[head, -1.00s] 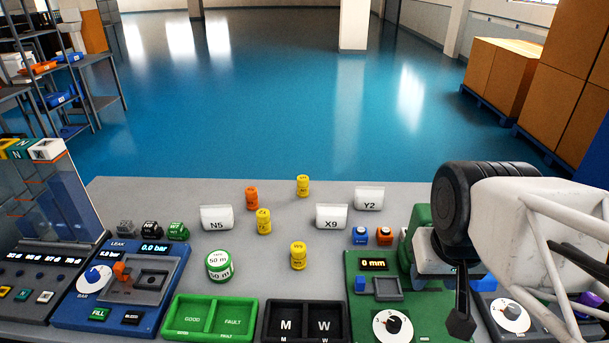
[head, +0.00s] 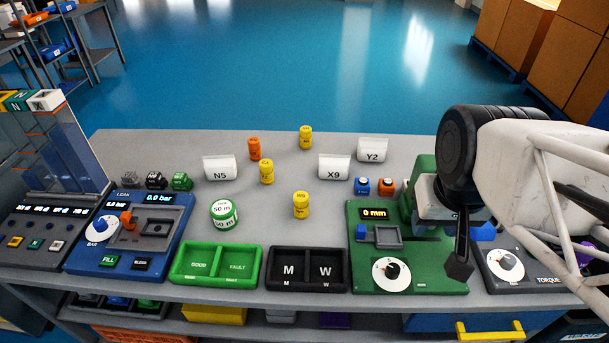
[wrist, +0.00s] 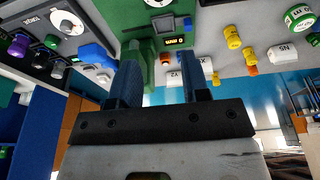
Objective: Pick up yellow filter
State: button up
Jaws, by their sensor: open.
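Three small yellow ribbed filters stand on the grey table in the head view: one at the back (head: 305,137), one in the middle (head: 266,172) and one nearer the front (head: 301,205). In the wrist view, which is upside down, yellow filters show at upper right, one large (wrist: 233,37) and one behind it (wrist: 249,57). My gripper (wrist: 163,85) is open in the wrist view, with nothing between its two fingers. In the head view my arm hangs over the right side of the table, well apart from the filters; its gripper end shows only partly.
An orange filter (head: 254,149) stands among white holders marked N5 (head: 220,168), X9 (head: 334,167) and Y2 (head: 373,150). The front holds a blue leak tester (head: 170,240), a green tray (head: 216,284), a black tray (head: 307,287) and a green gauge station (head: 428,280).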

jog(key=o, duration=0.6)
jog(key=shift+w, duration=0.1)
jog(key=n+g, duration=0.3)
jog(key=n, duration=1.6)
send_near(301, 195)
jog(key=f, duration=0.5)
jog(key=shift+s+d+f, duration=0.15)
jog(key=shift+s+d, duration=0.1)
jog(key=shift+w+a+f, duration=0.1)
jog(key=shift+f, duration=0.05)
